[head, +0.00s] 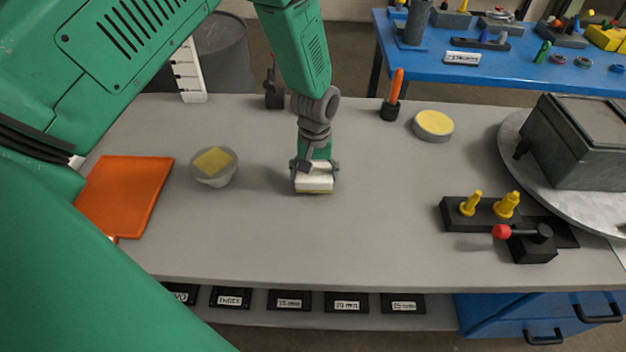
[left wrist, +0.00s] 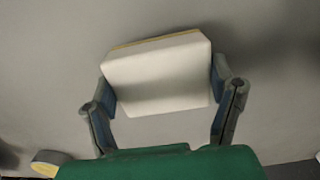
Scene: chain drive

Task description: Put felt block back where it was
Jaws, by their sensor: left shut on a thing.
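The felt block (head: 314,182) is white with a thin yellowish layer along one edge. My left gripper (head: 315,170) is shut on it near the middle of the grey bench, with a finger on each side. In the left wrist view the felt block (left wrist: 158,73) sits between the two fingers of my left gripper (left wrist: 165,95). I cannot tell whether its underside touches the bench. My right gripper is in neither view.
The grey bench (head: 350,240) is clear in front of the block. A grey cup with a yellow top (head: 214,168) and an orange board (head: 125,195) are left. A round yellow-topped tin (head: 433,124), an orange-handled tool (head: 394,95) and a black fixture with yellow pegs (head: 480,212) are right.

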